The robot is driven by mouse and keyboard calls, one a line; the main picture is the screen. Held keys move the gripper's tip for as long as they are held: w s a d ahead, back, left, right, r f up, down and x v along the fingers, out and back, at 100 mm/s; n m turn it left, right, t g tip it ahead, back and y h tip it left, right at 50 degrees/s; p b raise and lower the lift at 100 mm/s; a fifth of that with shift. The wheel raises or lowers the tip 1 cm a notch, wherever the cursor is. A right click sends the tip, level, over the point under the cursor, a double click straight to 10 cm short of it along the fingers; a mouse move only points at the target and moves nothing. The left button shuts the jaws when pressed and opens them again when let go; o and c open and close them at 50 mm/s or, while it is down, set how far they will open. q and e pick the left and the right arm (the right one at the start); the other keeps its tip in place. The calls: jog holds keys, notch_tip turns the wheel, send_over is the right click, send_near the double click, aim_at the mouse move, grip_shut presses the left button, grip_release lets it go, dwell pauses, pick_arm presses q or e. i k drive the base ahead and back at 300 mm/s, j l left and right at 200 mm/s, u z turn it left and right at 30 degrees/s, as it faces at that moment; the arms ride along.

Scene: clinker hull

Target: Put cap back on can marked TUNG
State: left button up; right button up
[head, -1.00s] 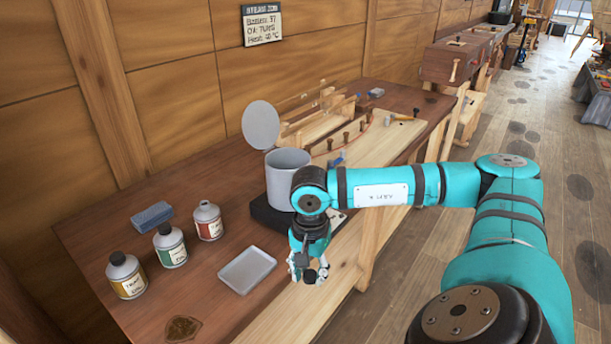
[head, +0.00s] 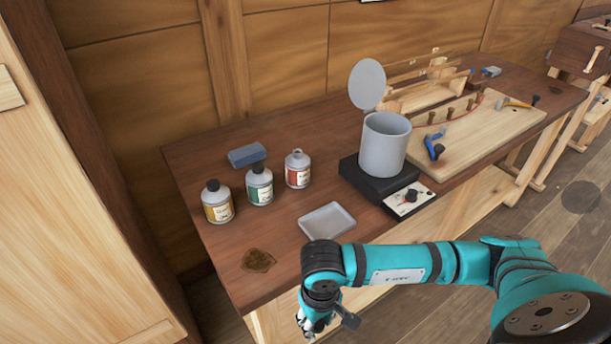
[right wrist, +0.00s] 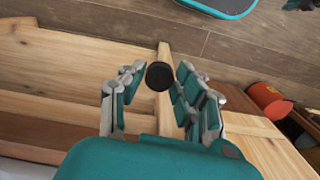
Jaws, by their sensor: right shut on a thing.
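Three cans stand upright in a row on the bench: a yellow-labelled can (head: 217,204) and a green-labelled can (head: 259,187), both with black caps, and a red-labelled can (head: 297,172) whose pale neck shows no black cap. The lettering is too small to read surely. My right gripper (head: 315,322) is low, off the bench's front edge and apart from the cans. In the right wrist view my right gripper (right wrist: 157,84) is shut on a round black cap (right wrist: 159,77), held at the fingertips. My left gripper is out of view.
An empty shallow grey tray (head: 327,221) lies in front of the cans, with a blue-grey block (head: 247,155) behind them. A grey pot (head: 384,146) with raised lid stands on a black heater (head: 372,182) to the right. Bare bench lies left of the cans.

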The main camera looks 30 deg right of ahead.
aim_at(298, 163)
jog(key=l+u, duration=0.15)
jog(key=l, duration=0.3)
jog(key=k+l+u, duration=0.15)
jog(key=l, duration=0.25)
jog(key=k+l+u, duration=0.15)
jog(key=l, duration=0.3)
jog(key=l+u, duration=0.15)
jog(key=l, duration=0.3)
jog(key=k+l+u, duration=0.15)
jog(key=l, duration=0.2)
jog(key=k+l+u, duration=0.15)
jog(key=l, duration=0.25)
jog(key=k, duration=0.05)
